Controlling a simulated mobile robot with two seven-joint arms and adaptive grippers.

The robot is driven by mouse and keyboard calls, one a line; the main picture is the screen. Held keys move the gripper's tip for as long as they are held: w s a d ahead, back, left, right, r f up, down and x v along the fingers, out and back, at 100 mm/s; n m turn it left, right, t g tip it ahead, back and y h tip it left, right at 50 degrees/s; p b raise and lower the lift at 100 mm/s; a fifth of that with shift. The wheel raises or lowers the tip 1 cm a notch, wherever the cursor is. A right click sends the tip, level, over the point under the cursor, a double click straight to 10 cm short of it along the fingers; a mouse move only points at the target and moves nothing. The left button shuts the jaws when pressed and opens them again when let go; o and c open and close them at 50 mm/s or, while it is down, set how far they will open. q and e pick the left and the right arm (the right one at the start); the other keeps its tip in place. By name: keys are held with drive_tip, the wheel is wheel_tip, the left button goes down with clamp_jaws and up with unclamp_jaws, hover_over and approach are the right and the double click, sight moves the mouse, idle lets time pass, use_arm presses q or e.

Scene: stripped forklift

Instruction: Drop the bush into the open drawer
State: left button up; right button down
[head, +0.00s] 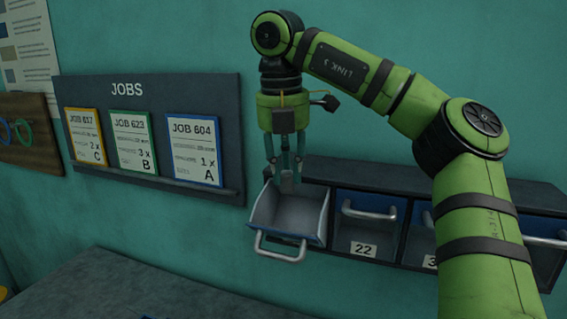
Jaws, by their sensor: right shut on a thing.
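The open drawer (300,215) is pulled out at the left end of the drawer unit, with a grey inside and a metal handle low on its front. My right gripper (287,176) points down above the back part of this drawer. Its fingers are shut on a small grey piece, the bush (289,184), which is partly hidden by the fingers. I cannot tell exactly how far the bush is above the drawer floor. My left gripper is not in view.
A JOBS board (150,90) with several job cards hangs on the teal wall to the left. A dark bench top (130,285) lies below.

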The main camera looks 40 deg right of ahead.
drive_tip(key=shift+s, duration=0.15)
drive_tip(key=c, duration=1.4)
unclamp_jaws()
drive_tip(key=shift+s, duration=0.1)
drive_tip(key=o, duration=0.4)
drive_tip(key=shift+o, duration=0.2)
drive_tip(key=shift+r, duration=0.15)
drive_tip(key=r, duration=0.4)
drive_tip(key=a+r, duration=0.1)
drive_tip(key=r, duration=0.2)
drive_tip(key=shift+r, duration=0.1)
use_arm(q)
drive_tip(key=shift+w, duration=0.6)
use_arm(e)
drive_tip(key=shift+d, duration=0.15)
